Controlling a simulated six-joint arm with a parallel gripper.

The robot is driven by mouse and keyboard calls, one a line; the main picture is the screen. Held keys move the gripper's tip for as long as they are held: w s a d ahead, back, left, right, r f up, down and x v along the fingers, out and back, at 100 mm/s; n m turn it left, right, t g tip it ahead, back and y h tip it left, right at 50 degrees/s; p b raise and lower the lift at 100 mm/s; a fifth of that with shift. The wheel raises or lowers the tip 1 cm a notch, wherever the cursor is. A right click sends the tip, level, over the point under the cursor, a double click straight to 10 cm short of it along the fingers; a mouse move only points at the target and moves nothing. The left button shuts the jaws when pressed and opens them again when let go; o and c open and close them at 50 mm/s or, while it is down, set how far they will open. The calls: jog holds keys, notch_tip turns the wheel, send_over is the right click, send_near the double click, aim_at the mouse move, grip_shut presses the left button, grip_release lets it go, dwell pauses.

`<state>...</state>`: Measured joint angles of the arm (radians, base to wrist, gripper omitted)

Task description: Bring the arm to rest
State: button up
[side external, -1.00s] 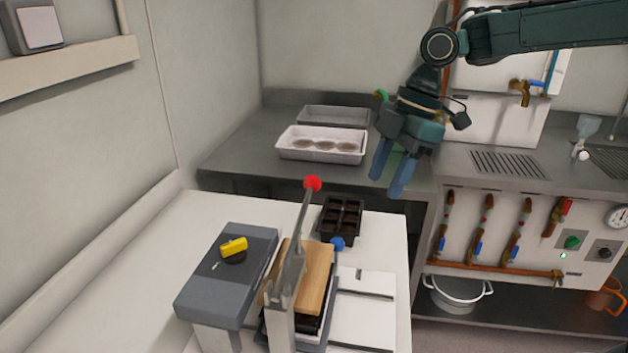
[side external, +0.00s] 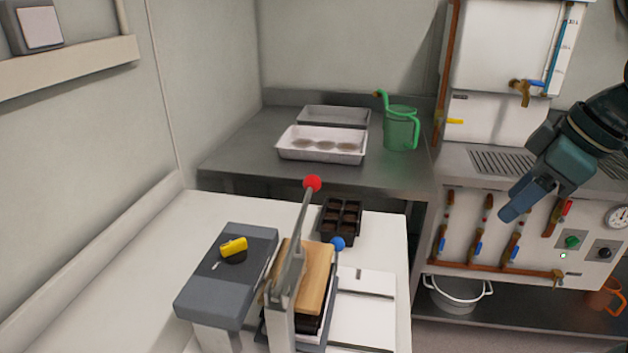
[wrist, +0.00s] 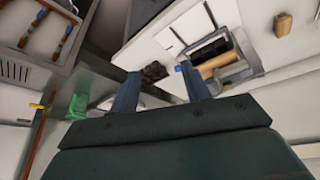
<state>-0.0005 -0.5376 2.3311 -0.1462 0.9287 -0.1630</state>
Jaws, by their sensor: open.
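My gripper (side external: 522,205) is at the right of the side external view, in front of the valve panel and pointing down to the left. It is empty. In the wrist view its two blue fingers (wrist: 161,92) stand apart with nothing between them. My arm runs off the right edge of the side external view. The gripper is clear of the white bench and of everything on it.
A lever press (side external: 290,275) with a red knob stands on the white bench (side external: 375,235), beside a black cell tray (side external: 341,218). A green watering can (side external: 401,130) and a white tray (side external: 320,150) stand on the steel counter. The valve panel (side external: 470,225) lies behind my gripper.

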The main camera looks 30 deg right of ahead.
jog(key=s+d+f+m+t+h, duration=0.1)
jog(key=s+d+f+m, duration=0.1)
jog(key=s, duration=0.3)
jog(key=shift+d+m, duration=0.3)
jog(key=shift+m, duration=0.4)
jog(key=shift+f, duration=0.1)
